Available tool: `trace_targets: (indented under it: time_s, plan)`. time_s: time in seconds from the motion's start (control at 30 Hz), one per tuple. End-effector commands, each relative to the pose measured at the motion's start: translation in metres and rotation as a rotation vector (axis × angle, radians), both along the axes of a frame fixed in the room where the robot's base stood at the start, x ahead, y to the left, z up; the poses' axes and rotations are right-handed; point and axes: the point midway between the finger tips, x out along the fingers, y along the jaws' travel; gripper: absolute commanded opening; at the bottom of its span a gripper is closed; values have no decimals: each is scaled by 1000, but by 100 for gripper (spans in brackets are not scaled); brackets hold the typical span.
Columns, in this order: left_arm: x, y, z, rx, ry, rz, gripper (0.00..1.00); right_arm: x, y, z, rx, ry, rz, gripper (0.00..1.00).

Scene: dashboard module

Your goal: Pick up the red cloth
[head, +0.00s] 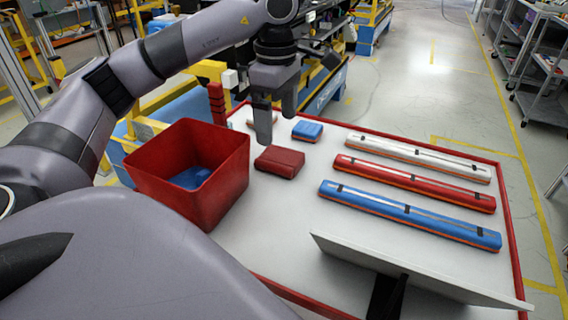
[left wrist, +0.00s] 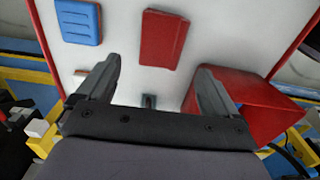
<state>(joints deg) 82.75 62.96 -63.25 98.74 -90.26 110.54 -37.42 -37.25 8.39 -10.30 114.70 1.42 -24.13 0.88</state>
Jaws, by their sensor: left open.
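The red cloth (head: 280,161) is a folded, dark red block lying flat on the white table, right of the red bin. It also shows in the left wrist view (left wrist: 163,39), beyond my fingertips. My left gripper (head: 277,122) is open and empty, above the table and just behind the red cloth in the head view. In the left wrist view, the fingers of my left gripper (left wrist: 158,75) are spread wide with the red cloth ahead of the gap, apart from both fingers. My right gripper is not in view.
A red bin (head: 222,180) with something blue inside stands left of the cloth. A blue cloth (head: 307,131) lies behind it. Long white (head: 420,158), red (head: 415,183) and blue (head: 408,213) dashboard-like bars lie to the right. A tilted white panel (head: 410,272) is at the front.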

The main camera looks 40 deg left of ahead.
Motion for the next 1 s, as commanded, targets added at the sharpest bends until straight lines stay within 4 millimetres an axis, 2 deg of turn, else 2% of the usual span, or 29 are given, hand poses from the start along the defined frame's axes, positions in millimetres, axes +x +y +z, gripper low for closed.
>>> trace_targets:
  time_s: [0.27,0.6,0.9,0.97,1.0]
  plan:
    - [0,0,-23,0,2,0,94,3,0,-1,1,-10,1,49]
    - [1,1,-70,0,2,0,94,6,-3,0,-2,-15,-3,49]
    - [2,1,-75,0,0,0,94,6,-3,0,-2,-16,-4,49]
    - [2,1,-75,0,0,0,77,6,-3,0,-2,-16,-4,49]
    - [2,1,-75,0,0,1,64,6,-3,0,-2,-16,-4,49]
